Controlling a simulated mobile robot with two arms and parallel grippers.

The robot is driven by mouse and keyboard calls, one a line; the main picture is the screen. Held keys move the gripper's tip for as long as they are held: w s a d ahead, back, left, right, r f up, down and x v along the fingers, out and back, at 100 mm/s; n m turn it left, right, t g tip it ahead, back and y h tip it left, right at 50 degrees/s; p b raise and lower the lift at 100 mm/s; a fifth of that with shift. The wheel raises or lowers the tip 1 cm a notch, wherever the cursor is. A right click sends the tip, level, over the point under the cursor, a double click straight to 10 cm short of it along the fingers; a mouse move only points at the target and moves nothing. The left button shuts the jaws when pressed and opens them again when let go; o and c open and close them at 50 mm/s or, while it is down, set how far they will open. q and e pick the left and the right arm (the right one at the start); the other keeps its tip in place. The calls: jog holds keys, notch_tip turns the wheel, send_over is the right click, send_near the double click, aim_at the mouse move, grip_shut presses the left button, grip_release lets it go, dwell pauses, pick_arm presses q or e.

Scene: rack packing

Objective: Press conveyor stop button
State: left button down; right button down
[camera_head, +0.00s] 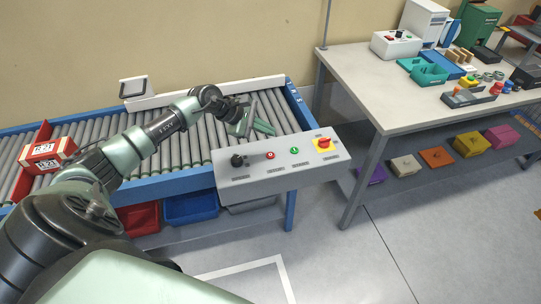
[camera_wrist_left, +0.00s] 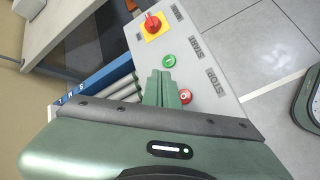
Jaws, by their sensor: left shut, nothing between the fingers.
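The grey control panel (camera_head: 246,179) is fixed at the near right end of the conveyor. Its red stop button (camera_head: 270,155) sits left of a green start button (camera_head: 294,150). In the left wrist view the red button (camera_wrist_left: 185,96), beside the word STOP, shows just right of my fingers, and the green button (camera_wrist_left: 168,61) lies just beyond the tips. My left gripper (camera_head: 262,127) is shut and empty, over the rollers at the panel's far side. Its closed green fingers also show in the left wrist view (camera_wrist_left: 160,82). I cannot tell its height over the panel. My right gripper is out of view.
A red rotary switch on a yellow plate (camera_head: 324,144) and a black knob (camera_head: 237,160) also stand on the panel. A red-and-white box (camera_head: 47,152) is on the conveyor's left. A workbench (camera_head: 400,103) stands right. Open floor (camera_head: 370,240) lies in front.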

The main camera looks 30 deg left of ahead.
pick_arm(q)
jog(key=b, duration=0.4)
send_over(268, 155)
notch_tip(268, 155, down, 7)
jog(key=shift+s+r, duration=0.15)
jog(key=shift+r, duration=0.05)
jog(key=shift+f, duration=0.4)
jog(key=shift+f+b, duration=0.1)
jog(key=shift+b, duration=0.2)
dwell(1.0)
jog(key=shift+f+b, duration=0.35)
jog(key=shift+b, duration=0.25)
jog(key=shift+f+b, duration=0.4)
jog(key=shift+b, duration=0.2)
dwell(0.4)
dwell(0.4)
jog(key=shift+r+p, duration=0.3)
jog(key=shift+r, duration=0.55)
jog(key=shift+r+p, duration=1.1)
jog(key=shift+r, duration=1.4)
